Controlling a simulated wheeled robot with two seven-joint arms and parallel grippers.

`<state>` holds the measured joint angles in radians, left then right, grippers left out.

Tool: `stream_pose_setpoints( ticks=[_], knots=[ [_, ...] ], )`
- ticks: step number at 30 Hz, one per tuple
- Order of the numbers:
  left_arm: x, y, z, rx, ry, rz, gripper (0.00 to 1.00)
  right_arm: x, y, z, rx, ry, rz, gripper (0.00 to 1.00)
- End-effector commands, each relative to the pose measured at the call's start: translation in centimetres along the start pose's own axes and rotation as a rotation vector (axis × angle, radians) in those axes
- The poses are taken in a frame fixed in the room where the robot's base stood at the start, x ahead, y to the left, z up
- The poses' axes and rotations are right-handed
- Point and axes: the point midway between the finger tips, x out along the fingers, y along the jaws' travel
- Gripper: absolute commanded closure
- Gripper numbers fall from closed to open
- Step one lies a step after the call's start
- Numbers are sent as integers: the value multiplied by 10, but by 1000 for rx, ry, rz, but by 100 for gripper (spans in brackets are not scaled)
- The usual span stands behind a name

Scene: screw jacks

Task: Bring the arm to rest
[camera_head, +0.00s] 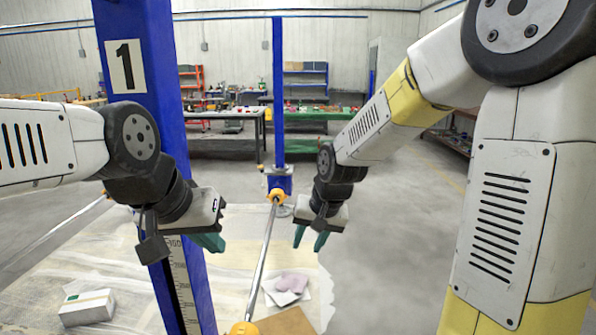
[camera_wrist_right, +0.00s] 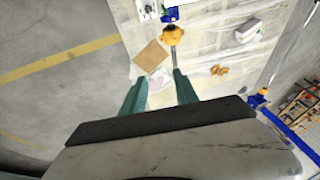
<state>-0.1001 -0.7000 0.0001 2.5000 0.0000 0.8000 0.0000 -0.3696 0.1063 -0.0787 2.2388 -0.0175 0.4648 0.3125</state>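My left arm (camera_head: 50,145) comes in from the left, and its gripper (camera_head: 211,243) hangs in front of the blue post marked 1 (camera_head: 133,60). Its teal fingers overlap from this angle, so I cannot tell whether they are apart. My right arm (camera_head: 365,132) reaches in from the right, bent, with its gripper (camera_head: 310,240) pointing down over the floor. In the right wrist view the two teal fingers of this gripper (camera_wrist_right: 160,90) stand apart with nothing between them. I see no contact between either gripper and another thing.
A second blue post (camera_head: 278,90) stands farther back. A shiny bar (camera_head: 264,255) with orange joints runs along the floor between the arms. A white box (camera_head: 87,307) and a brown board (camera_head: 285,323) lie on the floor sheeting. Workbenches (camera_head: 235,125) stand behind.

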Motion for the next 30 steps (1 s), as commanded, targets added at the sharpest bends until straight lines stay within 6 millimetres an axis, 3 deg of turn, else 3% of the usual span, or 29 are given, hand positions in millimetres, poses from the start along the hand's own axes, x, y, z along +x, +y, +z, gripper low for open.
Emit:
stream_pose_setpoints(
  ticks=[1, 6, 15, 22, 30],
  knots=[
    [0, 0, 0, 0, 0, 0, 100, -22, 8, 2, -2, 22, -7, 64],
    [0, 0, 0, 0, 0, 0, 100, -81, 32, 21, -27, 74, -13, 64],
    [0, 0, 0, 0, 0, 0, 100, -160, 69, 76, -81, 167, 6, 64],
    [0, 0, 0, 0, 0, 0, 100, -185, 83, 109, -111, 209, 29, 64],
    [0, 0, 0, 0, 0, 0, 100, -188, 85, 116, -117, 214, 35, 64]
  ],
)
